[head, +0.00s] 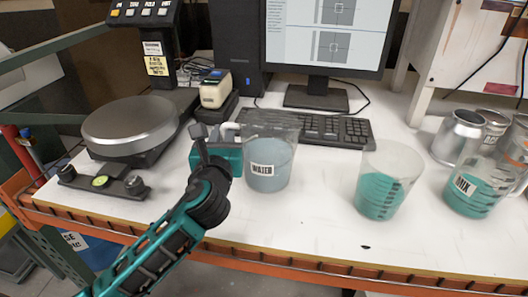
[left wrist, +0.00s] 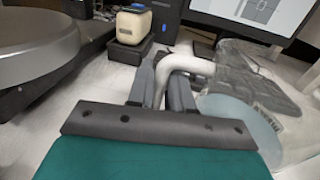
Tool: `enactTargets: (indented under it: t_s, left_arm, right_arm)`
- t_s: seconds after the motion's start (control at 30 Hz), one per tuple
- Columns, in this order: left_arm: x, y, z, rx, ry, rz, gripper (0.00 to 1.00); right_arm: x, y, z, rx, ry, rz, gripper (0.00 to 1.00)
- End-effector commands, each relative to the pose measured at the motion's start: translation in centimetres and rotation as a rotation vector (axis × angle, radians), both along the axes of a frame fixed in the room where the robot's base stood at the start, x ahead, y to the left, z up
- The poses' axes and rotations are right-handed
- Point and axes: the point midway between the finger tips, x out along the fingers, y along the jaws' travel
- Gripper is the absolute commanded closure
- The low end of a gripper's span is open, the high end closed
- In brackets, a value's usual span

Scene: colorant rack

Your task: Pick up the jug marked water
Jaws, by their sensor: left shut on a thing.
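The jug marked water (head: 268,158) is a clear jug with pale blue-grey liquid and a white label, in the middle of the white table in the head view. It stands upright; I cannot tell whether its base touches the table. My left gripper (head: 233,140) is at the jug's left side, shut on its handle. In the left wrist view the two dark fingers (left wrist: 165,88) sit on either side of the white curved handle (left wrist: 185,65), with the jug's body (left wrist: 250,90) to the right. My right gripper is in neither view.
A jug of teal liquid (head: 386,184) and a jug marked mix (head: 478,186) stand to the right, with metal cans (head: 459,138) behind. A round scale (head: 130,128) is at left. A keyboard (head: 318,129) and monitor (head: 322,40) are behind the water jug. The table front is mostly clear.

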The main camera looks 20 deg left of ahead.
Motion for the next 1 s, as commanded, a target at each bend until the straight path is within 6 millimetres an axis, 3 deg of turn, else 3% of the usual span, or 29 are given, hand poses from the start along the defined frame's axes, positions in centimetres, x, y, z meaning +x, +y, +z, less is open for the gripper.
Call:
enactTargets:
  t_s: [0.1, 1.0]
  left_arm:
    - [-0.02, -0.01, -0.01, 0.000, 0.000, 0.000, 1.00]
    - [-0.02, -0.02, -0.03, 0.000, 0.001, 0.000, 1.00]
  right_arm:
    - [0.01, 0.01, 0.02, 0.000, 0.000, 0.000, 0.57]
    - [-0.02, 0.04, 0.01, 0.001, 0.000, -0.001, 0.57]
